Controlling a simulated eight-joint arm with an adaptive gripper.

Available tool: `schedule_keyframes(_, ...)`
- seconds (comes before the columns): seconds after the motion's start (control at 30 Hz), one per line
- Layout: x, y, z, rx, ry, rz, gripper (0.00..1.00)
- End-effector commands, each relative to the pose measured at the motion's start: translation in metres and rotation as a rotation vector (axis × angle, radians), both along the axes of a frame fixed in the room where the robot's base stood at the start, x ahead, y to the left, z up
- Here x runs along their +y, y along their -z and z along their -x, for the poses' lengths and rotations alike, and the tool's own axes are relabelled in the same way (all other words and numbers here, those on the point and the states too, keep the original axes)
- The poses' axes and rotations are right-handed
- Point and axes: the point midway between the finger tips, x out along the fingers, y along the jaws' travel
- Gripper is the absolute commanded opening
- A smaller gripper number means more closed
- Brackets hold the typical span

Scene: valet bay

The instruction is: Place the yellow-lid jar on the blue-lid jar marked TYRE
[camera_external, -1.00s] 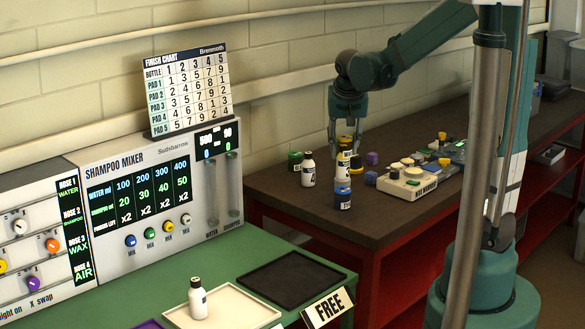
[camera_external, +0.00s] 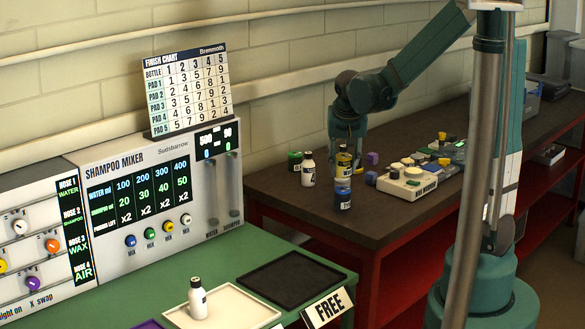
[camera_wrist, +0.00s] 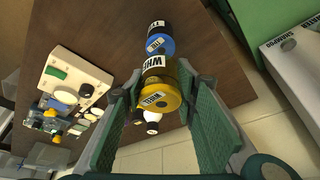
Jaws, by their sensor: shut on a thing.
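The yellow-lid jar (camera_wrist: 160,86), with a label reading WHE…, sits between the fingers of my gripper (camera_wrist: 160,78) in the wrist view. My gripper is shut on it. In the external view my gripper (camera_external: 345,147) points down, with the yellow-lid jar (camera_external: 344,162) at its fingertips. The blue-lid jar (camera_external: 343,196) stands upright on the dark bench in front of it; in the wrist view the blue-lid jar (camera_wrist: 160,44) shows just beyond the yellow-lid jar, its lid label partly legible. I cannot tell whether the held jar touches the bench.
A purple block (camera_external: 372,158) and a pale device with knobs (camera_external: 407,184) lie to the right. The bench's front edge is near the blue-lid jar.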

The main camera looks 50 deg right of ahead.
Motion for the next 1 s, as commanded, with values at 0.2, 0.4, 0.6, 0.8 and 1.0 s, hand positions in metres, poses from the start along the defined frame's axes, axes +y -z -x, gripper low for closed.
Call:
schedule_keyframes(0.2,0.0,0.02,0.0,0.0,0.0,0.0,0.19)
schedule_keyframes(0.4,0.0,0.037,0.0,0.0,0.0,0.0,0.19)
schedule_keyframes(0.6,0.0,0.04,0.0,0.0,0.0,0.0,0.19)
schedule_keyframes(0.8,0.0,0.041,0.0,0.0,0.0,0.0,0.19)
schedule_keyframes(1.0,0.0,0.043,0.0,0.0,0.0,0.0,0.37)
